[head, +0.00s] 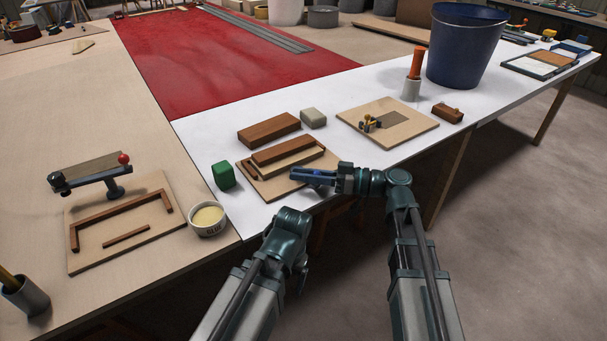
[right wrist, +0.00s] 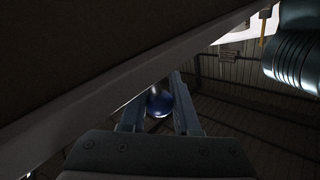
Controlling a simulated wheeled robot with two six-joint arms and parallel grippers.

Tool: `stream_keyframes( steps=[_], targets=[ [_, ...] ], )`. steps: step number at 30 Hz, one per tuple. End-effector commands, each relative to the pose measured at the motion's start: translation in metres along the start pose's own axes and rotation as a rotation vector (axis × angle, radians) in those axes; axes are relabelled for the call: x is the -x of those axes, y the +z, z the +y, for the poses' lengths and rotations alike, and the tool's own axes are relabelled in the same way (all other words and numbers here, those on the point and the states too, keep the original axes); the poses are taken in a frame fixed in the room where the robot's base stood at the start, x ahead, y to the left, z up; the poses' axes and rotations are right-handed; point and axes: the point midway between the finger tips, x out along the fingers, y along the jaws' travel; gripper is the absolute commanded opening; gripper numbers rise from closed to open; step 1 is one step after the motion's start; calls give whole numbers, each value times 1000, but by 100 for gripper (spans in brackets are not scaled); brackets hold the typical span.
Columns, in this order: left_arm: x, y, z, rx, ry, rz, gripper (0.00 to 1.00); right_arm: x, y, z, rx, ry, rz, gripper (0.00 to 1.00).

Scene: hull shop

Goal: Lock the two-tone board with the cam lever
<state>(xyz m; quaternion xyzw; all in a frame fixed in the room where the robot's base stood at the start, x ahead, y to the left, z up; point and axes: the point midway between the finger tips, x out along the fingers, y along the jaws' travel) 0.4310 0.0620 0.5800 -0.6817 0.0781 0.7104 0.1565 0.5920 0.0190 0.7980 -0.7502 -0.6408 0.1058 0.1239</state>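On the white table, a pale base board (head: 262,182) bears a block of brown wood over a paler layer, which looks like the two-tone board (head: 289,151). My right gripper (head: 305,177) is low at the front edge of that base. In the right wrist view its fingers (right wrist: 161,98) close around a dark blue ball knob (right wrist: 158,102), which fills the gap between them. The knob's lever is hidden. My left arm's wrist (head: 288,225) is in front of the table edge; its fingers are hidden.
A brown plank (head: 268,129), a grey block (head: 313,118) and a green block (head: 223,175) stand close around the base. A glue tub (head: 208,219) and a fixture with a red-knobbed lever (head: 90,178) are at left. A second board (head: 408,117) and a blue bucket (head: 465,45) are at right.

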Motion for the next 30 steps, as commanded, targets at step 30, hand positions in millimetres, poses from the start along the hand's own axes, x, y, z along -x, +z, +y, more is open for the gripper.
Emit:
stream_keyframes(
  steps=[30],
  targets=[
    [0, 0, 0, 0, 0, 0, 84, 0, 0, 0, 0, 1, 0, 0]
  ],
)
